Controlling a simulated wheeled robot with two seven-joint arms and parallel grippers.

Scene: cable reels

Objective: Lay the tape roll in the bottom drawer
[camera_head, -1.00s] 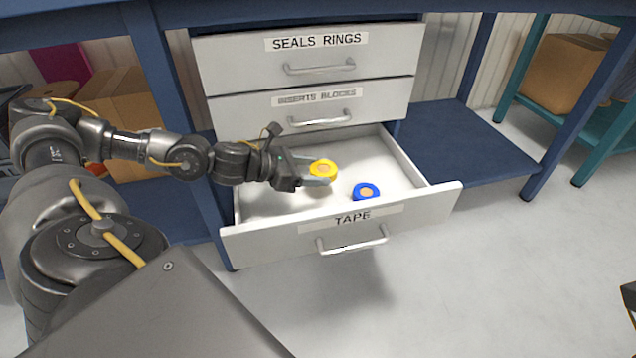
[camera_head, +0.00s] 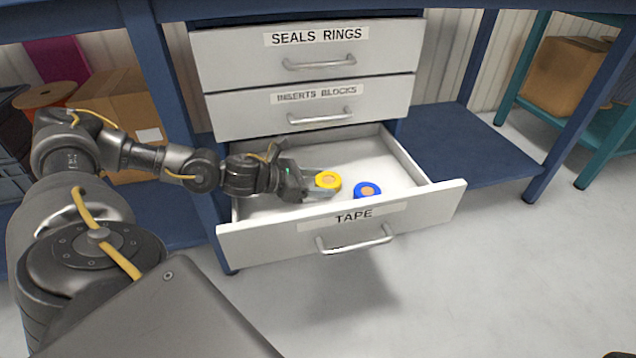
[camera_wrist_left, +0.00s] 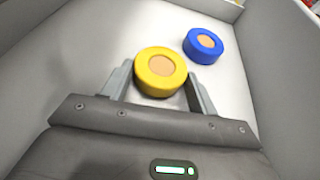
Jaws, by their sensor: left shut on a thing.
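A yellow tape roll (camera_head: 328,180) with a tan core is between the fingers of my left gripper (camera_head: 318,184), which is shut on it. In the left wrist view the yellow roll (camera_wrist_left: 160,72) sits between the two grey fingertips (camera_wrist_left: 162,88). The bottom drawer (camera_head: 285,238), labelled TAPE, is pulled open, and my left gripper reaches into it from the left. A blue tape roll (camera_head: 367,190) lies flat on the white drawer floor, right of the yellow roll and apart from it. I cannot tell whether the yellow roll touches the floor. My right gripper is not in view.
Two shut drawers, labelled SEALS RINGS (camera_head: 390,50) and INSERTS BLOCKS (camera_head: 385,100), are above. The blue bench leg (camera_head: 200,190) stands at the left. The drawer's right and rear floor is clear.

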